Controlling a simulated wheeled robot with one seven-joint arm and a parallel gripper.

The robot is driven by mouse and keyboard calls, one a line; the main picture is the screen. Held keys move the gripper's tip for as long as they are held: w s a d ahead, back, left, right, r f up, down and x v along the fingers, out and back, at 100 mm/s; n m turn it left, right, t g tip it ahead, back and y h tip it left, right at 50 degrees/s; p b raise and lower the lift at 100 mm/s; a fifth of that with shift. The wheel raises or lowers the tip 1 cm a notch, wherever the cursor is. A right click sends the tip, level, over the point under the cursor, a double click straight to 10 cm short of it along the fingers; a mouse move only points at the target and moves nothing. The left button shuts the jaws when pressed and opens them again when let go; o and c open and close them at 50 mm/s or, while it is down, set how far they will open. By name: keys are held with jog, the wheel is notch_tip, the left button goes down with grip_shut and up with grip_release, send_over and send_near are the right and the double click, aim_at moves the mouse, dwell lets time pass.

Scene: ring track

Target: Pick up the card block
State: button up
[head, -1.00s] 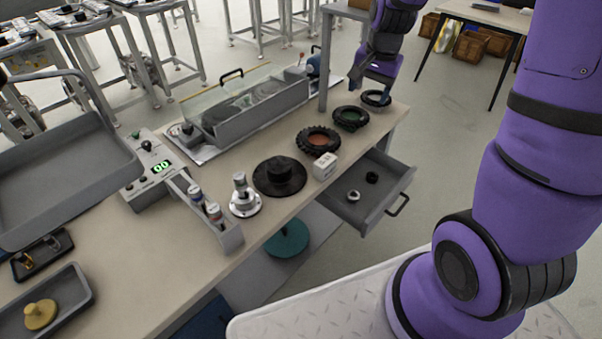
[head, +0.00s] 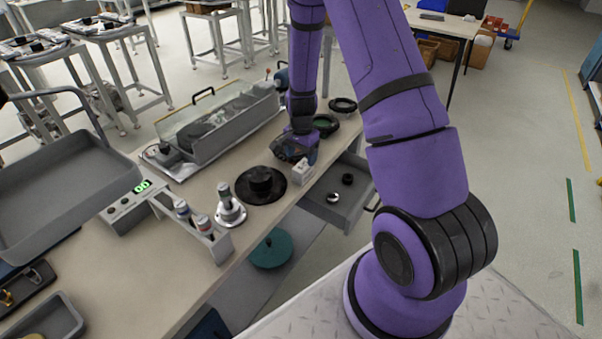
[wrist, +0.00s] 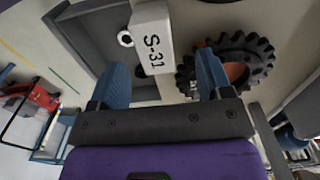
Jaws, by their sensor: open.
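The card block (head: 302,171) is a small white block on the bench's front edge, beside the open drawer. In the wrist view the white block (wrist: 152,38) shows the dark marking "S-31". My gripper (wrist: 156,85) is open there, its two blue fingers apart. The block appears between and just beyond the fingertips, and no grip on it shows. In the head view my gripper (head: 298,160) is low over the bench by the block, its fingers partly hidden.
The open grey drawer (head: 330,208) juts out below the block and holds small round parts. A knobbly black ring (wrist: 262,58) with an orange centre lies right of the block in the wrist view. A black disc (head: 245,188) and a silver fixture (head: 229,210) stand left.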

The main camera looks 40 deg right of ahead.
aim_at(303, 165)
jog(key=shift+s+d+f, duration=0.1)
jog(key=shift+s+f, duration=0.05)
jog(key=shift+f, duration=1.6)
jog(key=shift+s+d+f, duration=0.1)
jog(key=shift+f, duration=1.6)
jog(key=c, duration=1.1)
